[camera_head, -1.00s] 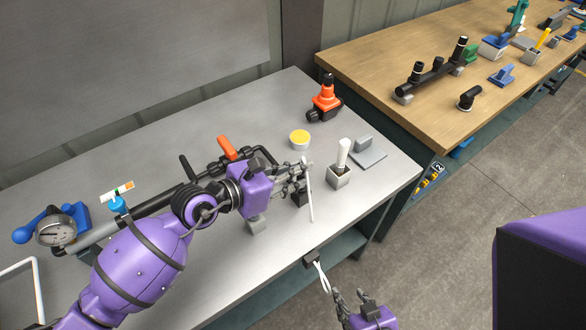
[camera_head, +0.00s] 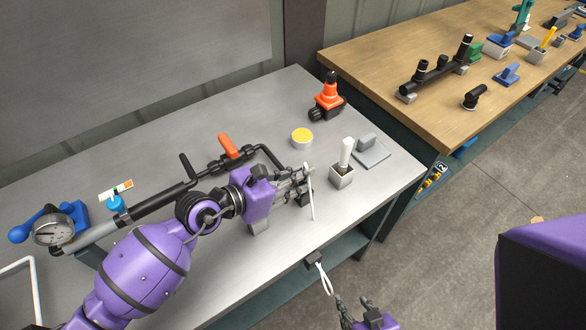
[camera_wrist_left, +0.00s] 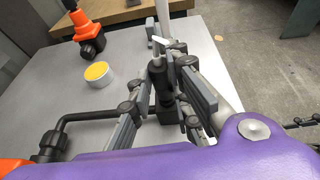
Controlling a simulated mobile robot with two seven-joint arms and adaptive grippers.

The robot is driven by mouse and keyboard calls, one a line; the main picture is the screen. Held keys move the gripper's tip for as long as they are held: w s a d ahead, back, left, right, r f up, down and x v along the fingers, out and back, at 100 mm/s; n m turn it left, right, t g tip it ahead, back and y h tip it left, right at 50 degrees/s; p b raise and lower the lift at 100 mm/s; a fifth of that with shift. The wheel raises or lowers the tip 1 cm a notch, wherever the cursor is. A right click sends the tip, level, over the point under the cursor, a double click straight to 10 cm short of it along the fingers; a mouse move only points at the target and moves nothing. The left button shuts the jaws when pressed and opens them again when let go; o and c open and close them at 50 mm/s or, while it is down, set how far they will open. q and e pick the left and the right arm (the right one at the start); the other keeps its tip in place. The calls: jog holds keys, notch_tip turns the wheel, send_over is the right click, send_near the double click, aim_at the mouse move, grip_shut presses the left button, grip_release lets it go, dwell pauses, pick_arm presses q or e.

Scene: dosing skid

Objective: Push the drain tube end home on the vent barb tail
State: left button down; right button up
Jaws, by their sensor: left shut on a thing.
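The fingers hide the joint, so I cannot tell how far the tube sits on the tail.
The black pipe with an orange lever (camera_head: 229,146) runs beside my left arm. A yellow-topped tin (camera_head: 302,137), an orange-and-black cone-like part (camera_head: 328,97), a grey cup (camera_head: 341,177) with a white handle and a grey plate (camera_head: 371,153) stand nearby.

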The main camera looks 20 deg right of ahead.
pick_arm(q)
jog(key=shift+f, duration=0.45)
jog(key=c, duration=1.6)
grip_release()
jog(key=shift+o, duration=0.3)
jog(key=v, duration=1.2)
